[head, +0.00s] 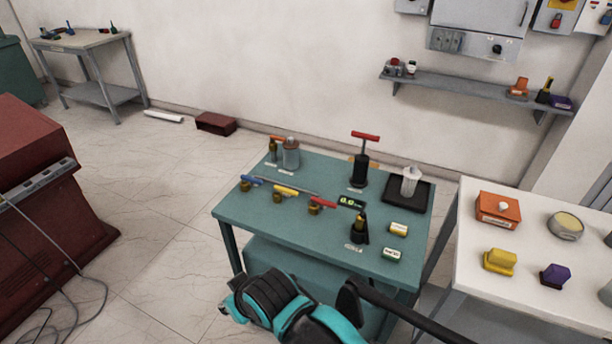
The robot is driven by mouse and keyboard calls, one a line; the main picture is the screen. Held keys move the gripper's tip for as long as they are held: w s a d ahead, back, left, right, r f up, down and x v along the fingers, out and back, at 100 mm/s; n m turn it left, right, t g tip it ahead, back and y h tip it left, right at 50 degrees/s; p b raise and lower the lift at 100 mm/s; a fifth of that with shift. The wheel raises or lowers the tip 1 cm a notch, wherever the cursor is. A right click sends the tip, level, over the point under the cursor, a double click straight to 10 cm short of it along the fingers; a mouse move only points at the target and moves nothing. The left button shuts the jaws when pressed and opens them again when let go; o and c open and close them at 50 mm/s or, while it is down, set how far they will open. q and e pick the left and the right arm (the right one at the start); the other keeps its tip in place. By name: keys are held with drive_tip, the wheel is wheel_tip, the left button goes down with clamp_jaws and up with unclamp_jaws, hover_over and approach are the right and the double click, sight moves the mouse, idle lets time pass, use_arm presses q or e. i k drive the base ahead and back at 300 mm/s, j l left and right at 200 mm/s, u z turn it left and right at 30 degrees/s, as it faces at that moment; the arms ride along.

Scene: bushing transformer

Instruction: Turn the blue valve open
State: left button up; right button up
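The blue valve (251,181) is at the left end of a row of three small brass-bodied valves on the teal table (240,207). It has a flat blue lever handle. A yellow-handled valve (286,190) and a red-handled valve (322,202) stand to its right. Teal and black links of my own arm show at the bottom of the head view, in front of the table and apart from the blue valve. I see no gripper fingers in this view. Nothing touches the blue valve.
A pipe runs behind the valves. A grey canister (291,153), a red-handled pump (360,163), a small display (351,203) and a dark tray (424,190) share the table. A white table (470,240) stands at right.

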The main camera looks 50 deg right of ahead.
sight(244, 178)
drive_tip(key=z, duration=1.15)
